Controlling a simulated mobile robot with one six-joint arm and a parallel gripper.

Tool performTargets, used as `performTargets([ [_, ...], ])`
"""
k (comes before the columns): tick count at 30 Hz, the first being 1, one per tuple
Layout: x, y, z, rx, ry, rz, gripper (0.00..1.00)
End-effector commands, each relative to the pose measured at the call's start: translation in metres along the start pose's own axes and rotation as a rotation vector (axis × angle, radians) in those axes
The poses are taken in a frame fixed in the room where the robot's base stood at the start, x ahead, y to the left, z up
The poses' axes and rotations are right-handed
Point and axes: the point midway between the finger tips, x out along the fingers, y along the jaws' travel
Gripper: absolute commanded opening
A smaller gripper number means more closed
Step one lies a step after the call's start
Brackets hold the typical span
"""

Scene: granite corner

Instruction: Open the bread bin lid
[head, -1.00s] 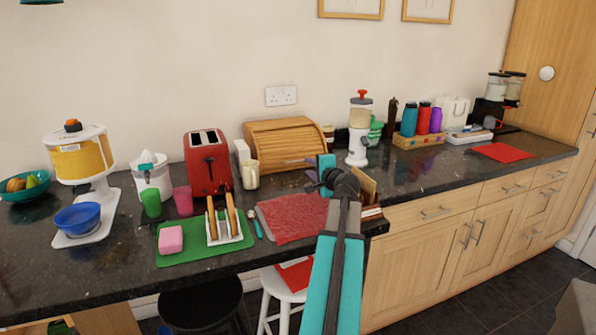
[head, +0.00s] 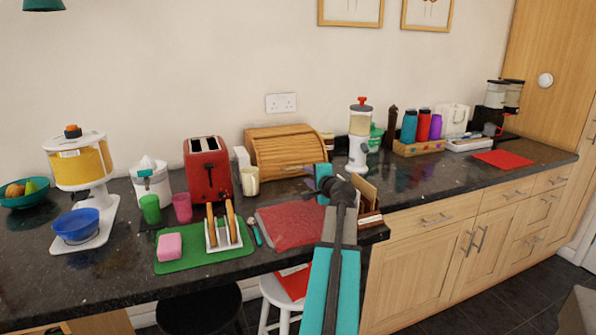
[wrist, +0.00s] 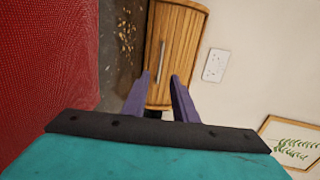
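The bread bin (head: 286,148) is a wooden box with a slatted roll-top front, standing against the wall behind the counter's middle. Its lid looks closed.
A red toaster (head: 207,168) and a cream mug (head: 250,181) stand left of the bin. A dispenser (head: 359,140) stands to its right. A red mat (head: 288,226) lies in front, beside a toast rack (head: 222,235). Crumbs (wrist: 125,35) lie near the bin.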

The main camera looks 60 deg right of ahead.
Motion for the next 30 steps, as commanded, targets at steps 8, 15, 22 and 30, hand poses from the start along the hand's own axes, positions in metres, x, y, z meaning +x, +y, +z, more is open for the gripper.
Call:
performTargets([
  [8,0.031,-0.001,-0.001,0.000,0.000,0.000,0.26],
  [15,0.056,-0.001,-0.001,0.000,0.000,0.000,0.26],
  [22,0.079,-0.001,-0.002,0.000,0.002,0.000,0.26],
  [30,0.104,-0.001,-0.002,0.000,0.001,0.000,0.26],
])
